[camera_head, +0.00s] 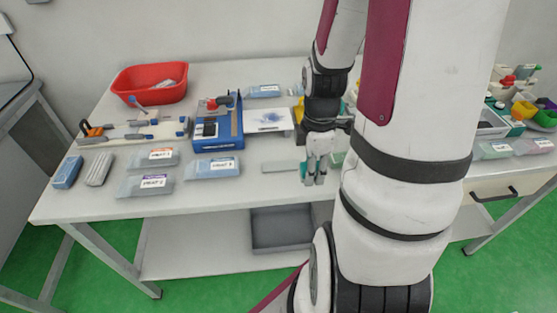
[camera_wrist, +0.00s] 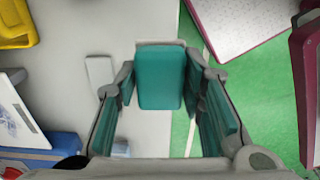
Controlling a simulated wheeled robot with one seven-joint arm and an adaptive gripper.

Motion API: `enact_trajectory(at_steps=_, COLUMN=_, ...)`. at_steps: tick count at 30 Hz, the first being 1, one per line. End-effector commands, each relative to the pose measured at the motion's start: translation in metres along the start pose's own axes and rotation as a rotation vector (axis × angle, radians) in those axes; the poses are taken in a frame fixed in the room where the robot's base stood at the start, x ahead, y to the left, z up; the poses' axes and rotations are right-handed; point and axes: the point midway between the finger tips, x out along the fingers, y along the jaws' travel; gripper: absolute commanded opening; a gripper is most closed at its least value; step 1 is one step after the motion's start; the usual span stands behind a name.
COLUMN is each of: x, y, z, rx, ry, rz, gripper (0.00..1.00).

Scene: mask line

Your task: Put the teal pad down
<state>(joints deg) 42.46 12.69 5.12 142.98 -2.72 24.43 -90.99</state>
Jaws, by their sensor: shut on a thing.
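The teal pad (camera_wrist: 160,78) is a rounded rectangular block held between the fingertips of my gripper (camera_wrist: 160,85) in the wrist view. The fingers, which have teal inner faces, press on its left and right sides. Behind it are the white table top (camera_wrist: 150,28) and, to the right, the table's edge. In the head view my gripper (camera_head: 314,172) points down near the front edge of the table (camera_head: 240,190); a sliver of teal shows at it, and the rest of the pad is hidden. I cannot tell the exact height above the table.
A pale flat block (camera_head: 281,167) lies just left of my gripper. Labelled blue packs (camera_head: 212,168), a blue device (camera_head: 217,122), a white sheet (camera_head: 267,119) and a red bin (camera_head: 150,84) stand further left. A grey tray (camera_head: 280,230) is on the lower shelf.

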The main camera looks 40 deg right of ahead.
Motion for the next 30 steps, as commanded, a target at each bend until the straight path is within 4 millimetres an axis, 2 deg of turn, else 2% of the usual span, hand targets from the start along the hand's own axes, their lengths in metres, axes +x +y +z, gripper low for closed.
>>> enact_trajectory(at_steps=6, x=0.005, y=0.042, z=-0.031, rx=-0.005, ry=0.0, rz=0.001, gripper=0.1)
enact_trajectory(at_steps=12, x=0.009, y=0.073, z=-0.054, rx=-0.003, ry=-0.001, rz=0.0, gripper=0.1)
enact_trajectory(at_steps=19, x=0.012, y=0.084, z=-0.062, rx=0.001, ry=-0.001, rz=-0.001, gripper=0.1)
enact_trajectory(at_steps=26, x=0.041, y=0.083, z=-0.062, rx=0.0, ry=-0.001, rz=-0.003, gripper=0.1)
enact_trajectory(at_steps=30, x=0.045, y=0.084, z=-0.061, rx=0.001, ry=0.0, rz=0.001, gripper=0.1)
